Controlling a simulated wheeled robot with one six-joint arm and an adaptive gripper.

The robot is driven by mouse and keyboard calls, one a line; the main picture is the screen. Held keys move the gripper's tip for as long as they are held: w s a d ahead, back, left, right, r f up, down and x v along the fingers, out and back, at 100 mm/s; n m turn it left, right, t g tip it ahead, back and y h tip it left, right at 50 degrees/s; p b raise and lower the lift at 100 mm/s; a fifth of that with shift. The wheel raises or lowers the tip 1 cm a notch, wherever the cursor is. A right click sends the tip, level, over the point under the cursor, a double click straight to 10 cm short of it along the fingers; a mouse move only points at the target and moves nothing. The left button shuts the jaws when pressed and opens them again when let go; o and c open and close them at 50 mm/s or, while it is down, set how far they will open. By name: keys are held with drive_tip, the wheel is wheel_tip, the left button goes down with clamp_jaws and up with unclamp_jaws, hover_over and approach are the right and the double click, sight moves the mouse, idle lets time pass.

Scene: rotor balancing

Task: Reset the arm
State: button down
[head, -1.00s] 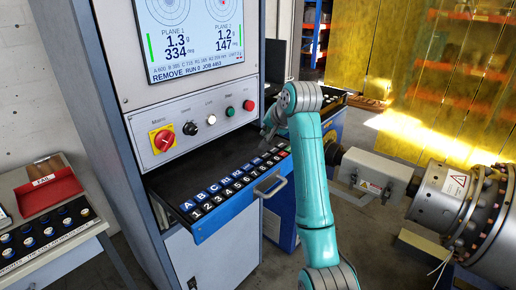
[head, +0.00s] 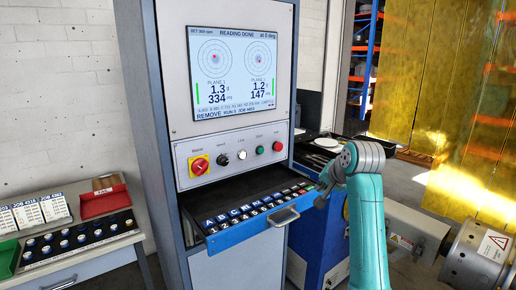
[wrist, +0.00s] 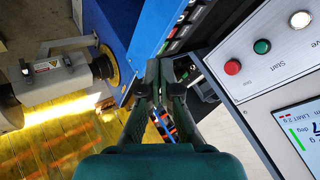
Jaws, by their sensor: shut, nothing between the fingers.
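My teal arm stands at the right of the head view, bent over at its top joint. My gripper shows in the wrist view (wrist: 160,84) with its dark fingers together and nothing between them. It is beside the cabinet's open drawer (head: 262,228), near the drawer's right end. In the head view the end of my arm is by that corner, and the fingertips are too small to make out.
The cabinet carries a screen (head: 232,72) reading "READING DONE" and a knob panel (head: 232,153). A side table at the left holds weights (head: 75,238), a red tray (head: 104,197) and job cards (head: 42,212). A rotor machine (head: 480,258) stands at the right.

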drive_tip(key=s+f+t, duration=0.1)
drive_tip(key=s+f, duration=0.3)
drive_tip(key=f, duration=0.8)
drive_tip(key=s+f, duration=0.5)
drive_tip(key=f, duration=0.7)
drive_tip(key=s+f+n+t+h, duration=0.1)
drive_tip(key=s+f+n+t, duration=0.1)
drive_tip(key=s+f, duration=1.3)
drive_tip(key=s+n+t+h, duration=0.1)
drive_tip(key=s+n, duration=0.1)
drive_tip(key=s, duration=2.3)
drive_tip(key=s+r+n+t, duration=0.1)
drive_tip(key=s+r+n, duration=0.1)
drive_tip(key=s+r, duration=1)
drive_tip(key=s, duration=0.5)
drive_tip(key=shift+s+r+n+t, duration=0.15)
drive_tip(key=shift+s+n+t, duration=0.15)
drive_tip(key=shift+t, duration=0.1)
